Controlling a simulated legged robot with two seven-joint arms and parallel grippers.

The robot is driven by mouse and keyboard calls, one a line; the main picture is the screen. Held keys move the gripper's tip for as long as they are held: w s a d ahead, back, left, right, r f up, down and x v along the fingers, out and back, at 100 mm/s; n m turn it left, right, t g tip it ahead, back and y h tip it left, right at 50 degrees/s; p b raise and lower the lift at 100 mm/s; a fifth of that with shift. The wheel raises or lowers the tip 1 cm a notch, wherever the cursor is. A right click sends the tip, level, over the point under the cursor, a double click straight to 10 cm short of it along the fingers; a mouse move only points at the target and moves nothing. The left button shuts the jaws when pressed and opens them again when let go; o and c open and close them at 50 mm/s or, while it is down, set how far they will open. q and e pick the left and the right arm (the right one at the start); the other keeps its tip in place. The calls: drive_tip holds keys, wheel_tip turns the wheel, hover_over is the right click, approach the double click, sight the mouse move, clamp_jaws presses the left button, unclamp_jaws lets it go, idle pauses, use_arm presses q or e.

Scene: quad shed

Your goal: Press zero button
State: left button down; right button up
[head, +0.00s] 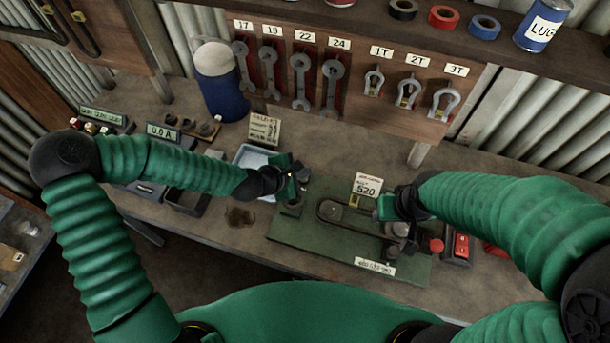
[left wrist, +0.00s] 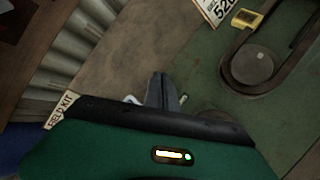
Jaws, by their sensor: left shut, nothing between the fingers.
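No button marked zero can be made out. A meter (head: 163,131) with a "0.0 A" display stands on the bench at the left. A small yellow device (head: 354,201) sits on the green base plate (head: 300,238) by the "520" card; it also shows in the left wrist view (left wrist: 246,18). My left gripper (head: 294,178) is over the plate's far left corner, left of the yellow device. Its fingers (left wrist: 163,90) are together and empty in the left wrist view. My right gripper (head: 388,212) is over the plate's right part, its fingers hidden.
A belt drive (head: 350,222) lies on the plate. A red knob (head: 436,245) and a red switch box (head: 460,247) stand right of it. A light blue tray (head: 250,156) lies behind my left gripper. Wrenches (head: 300,80) and shackles (head: 408,92) hang on the board behind.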

use_arm(q)
drive_tip(key=shift+a+f, duration=0.1)
drive_tip(key=shift+a, duration=0.15)
use_arm(e)
drive_tip(key=shift+a, duration=0.3)
use_arm(q)
drive_tip(key=shift+d+f, duration=0.2)
drive_tip(key=shift+f, duration=0.1)
use_arm(e)
drive_tip(key=shift+d+f, duration=0.2)
use_arm(q)
drive_tip(key=shift+a+f+b, duration=0.1)
drive_tip(key=shift+f+b, duration=0.15)
drive_tip(key=shift+b, duration=0.1)
use_arm(e)
drive_tip(key=shift+f, duration=0.2)
use_arm(q)
drive_tip(key=shift+r, duration=0.1)
use_arm(e)
drive_tip(key=shift+r, duration=0.15)
use_arm(q)
drive_tip(key=shift+a+r+p, duration=0.25)
drive_tip(key=shift+r+p, duration=0.65)
drive_tip(key=shift+p, duration=0.05)
use_arm(e)
drive_tip(key=shift+a+r, duration=0.1)
drive_tip(key=shift+r, duration=0.75)
